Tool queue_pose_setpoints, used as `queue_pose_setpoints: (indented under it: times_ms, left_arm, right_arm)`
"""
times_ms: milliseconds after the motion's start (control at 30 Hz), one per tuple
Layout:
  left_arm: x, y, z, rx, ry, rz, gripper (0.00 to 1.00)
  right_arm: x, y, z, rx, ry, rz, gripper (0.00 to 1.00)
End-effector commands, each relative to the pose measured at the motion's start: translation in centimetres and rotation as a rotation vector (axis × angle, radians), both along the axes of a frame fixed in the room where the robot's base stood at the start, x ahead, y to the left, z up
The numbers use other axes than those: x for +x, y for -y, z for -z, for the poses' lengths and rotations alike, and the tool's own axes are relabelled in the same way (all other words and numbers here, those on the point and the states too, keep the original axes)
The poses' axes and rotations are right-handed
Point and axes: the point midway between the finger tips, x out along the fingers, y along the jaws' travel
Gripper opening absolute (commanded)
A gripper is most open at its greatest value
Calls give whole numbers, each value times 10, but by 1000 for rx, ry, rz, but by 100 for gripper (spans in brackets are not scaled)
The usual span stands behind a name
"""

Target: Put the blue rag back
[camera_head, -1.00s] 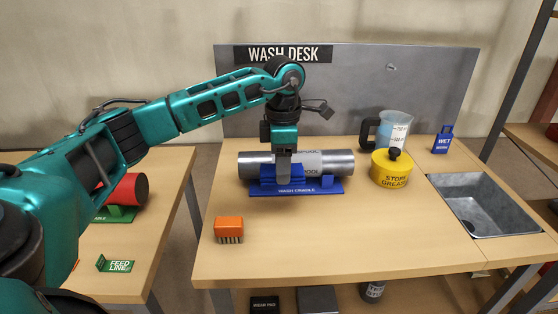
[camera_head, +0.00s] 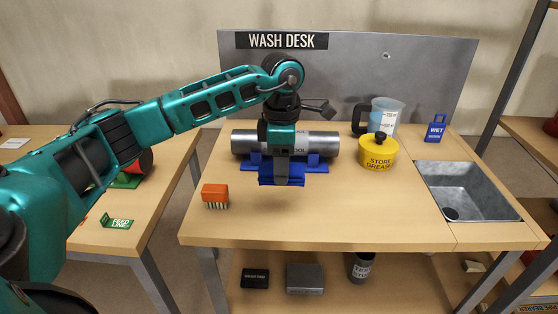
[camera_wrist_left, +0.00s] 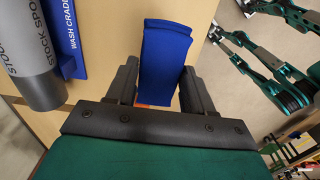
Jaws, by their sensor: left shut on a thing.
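The blue rag (camera_wrist_left: 165,50) is a folded cloth held between the two fingers of my left gripper (camera_wrist_left: 158,85) in the left wrist view. In the head view my left gripper (camera_head: 281,178) points down in front of the metal spool on the wash desk. The rag (camera_head: 268,181) shows there around the fingertips, above the desk top and partly hidden by the finger. My right gripper is not in view.
The spool (camera_head: 325,145) lies in the blue wash cradle (camera_head: 317,166) behind the rag. An orange brush (camera_head: 215,192) stands to the left. A yellow grease tub (camera_head: 378,152), a jug (camera_head: 387,112) and a sink (camera_head: 468,190) are to the right. The front middle of the desk is clear.

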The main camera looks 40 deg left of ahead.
Motion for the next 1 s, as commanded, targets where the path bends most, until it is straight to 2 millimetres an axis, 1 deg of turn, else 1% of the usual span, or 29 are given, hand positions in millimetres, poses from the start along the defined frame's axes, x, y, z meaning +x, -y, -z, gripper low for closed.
queue_pose_setpoints:
  times_ms: [200, 367, 567, 1000]
  left_arm:
    - [-1, 2, 1, 0, 0, 9, 6]
    - [-1, 2, 8, 0, 0, 9, 6]
    - [-1, 2, 27, 0, -1, 9, 6]
    - [-1, 2, 79, 0, -1, 9, 6]
  right_arm:
    - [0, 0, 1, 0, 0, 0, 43]
    - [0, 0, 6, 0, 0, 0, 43]
    - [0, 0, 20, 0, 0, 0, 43]
    - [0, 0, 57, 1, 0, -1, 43]
